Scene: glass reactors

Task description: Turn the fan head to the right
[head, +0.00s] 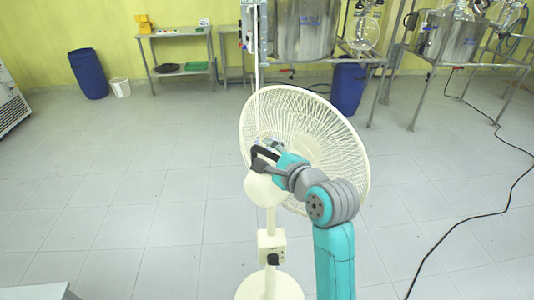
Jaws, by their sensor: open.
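The cream-white standing fan is in the middle of the head view. Its round caged fan head (330,135) is seen from behind and at a slant, leaning with its upper edge to the left. Its rounded motor housing (262,190) sits at the top of the post. The control box (271,247) is on the post above the round base (270,287). My gripper (258,162) is at the back of the fan head, just above the motor housing, and is open. Whether its fingers touch the housing cannot be told.
A black cable (470,222) runs over the tiled floor at the right. Steel reactor frames (405,75) and a blue drum (348,88) stand behind the fan. Another blue drum (88,73), a white bucket (120,87) and a metal table (175,33) stand back left.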

